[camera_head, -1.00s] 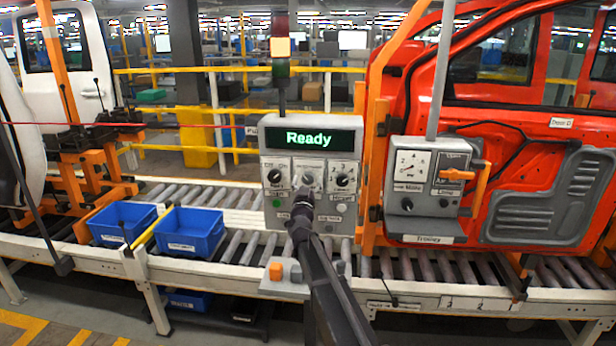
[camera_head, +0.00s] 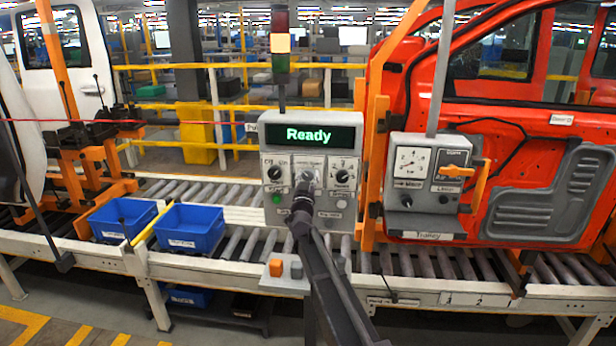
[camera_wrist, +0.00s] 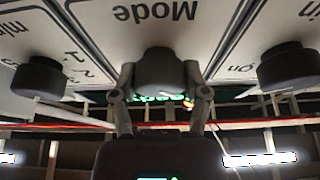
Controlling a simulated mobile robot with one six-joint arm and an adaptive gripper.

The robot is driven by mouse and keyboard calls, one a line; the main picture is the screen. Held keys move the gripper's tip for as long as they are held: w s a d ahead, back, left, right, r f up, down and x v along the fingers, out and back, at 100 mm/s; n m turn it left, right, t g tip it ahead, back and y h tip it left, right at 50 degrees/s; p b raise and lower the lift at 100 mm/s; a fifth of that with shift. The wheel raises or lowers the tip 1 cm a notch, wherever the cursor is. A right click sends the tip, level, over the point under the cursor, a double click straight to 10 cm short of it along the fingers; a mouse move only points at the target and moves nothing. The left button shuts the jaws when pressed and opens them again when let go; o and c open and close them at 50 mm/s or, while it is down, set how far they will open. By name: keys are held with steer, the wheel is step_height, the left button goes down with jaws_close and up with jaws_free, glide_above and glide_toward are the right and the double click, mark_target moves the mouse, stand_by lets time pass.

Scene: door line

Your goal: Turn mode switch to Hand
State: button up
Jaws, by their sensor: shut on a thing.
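The control panel (camera_head: 350,210) stands upright behind the roller line, its screen (camera_head: 306,135) reading "Ready" in green. Three switches sit in a row below the screen. The middle one is the mode switch, mostly hidden in the head view by my gripper (camera_head: 306,182). The wrist view is upside down and shows the mode switch knob (camera_wrist: 160,72) under the label "Mode". My gripper (camera_wrist: 157,86) has a finger on each side of this knob and is shut on it. The knob's pointer and position words cannot be read.
A left knob (camera_head: 275,174) and a right knob (camera_head: 342,176) flank the mode switch closely. A grey gauge box (camera_head: 428,185) hangs right, before a red door (camera_head: 550,190). Blue bins (camera_head: 190,230) stand left. An orange button block (camera_head: 277,267) sits below the panel.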

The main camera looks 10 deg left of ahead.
steer(key=shift+w+m+h, duration=0.1)
steer(key=shift+m+h, duration=0.3)
steer(key=shift+m, duration=0.3)
steer(key=m+h, duration=0.2)
steer(key=m, duration=0.1)
steer(key=shift+a+r+m, duration=0.1)
steer(key=shift+m, duration=0.3)
steer(key=m+g+h+p, duration=0.1)
steer(key=m, duration=0.2)
steer(key=m+h+p, duration=0.1)
steer(key=m, duration=0.2)
steer(key=shift+r+g+h, duration=0.1)
steer(key=shift+g+h, duration=0.3)
steer(key=m+g+p, duration=0.1)
steer(key=m, duration=0.1)
steer(key=m+h+p, duration=0.1)
steer(key=m, duration=0.2)
steer(key=shift+m+g, duration=0.3)
steer(key=shift+g, duration=0.1)
steer(key=shift+m+g+p, duration=0.7)
steer(key=shift+m+p, duration=0.25)
steer(key=shift+m, duration=0.85)
steer(key=o, duration=1.1)
steer(key=shift+f, duration=0.2)
steer(key=shift+o, duration=0.2)
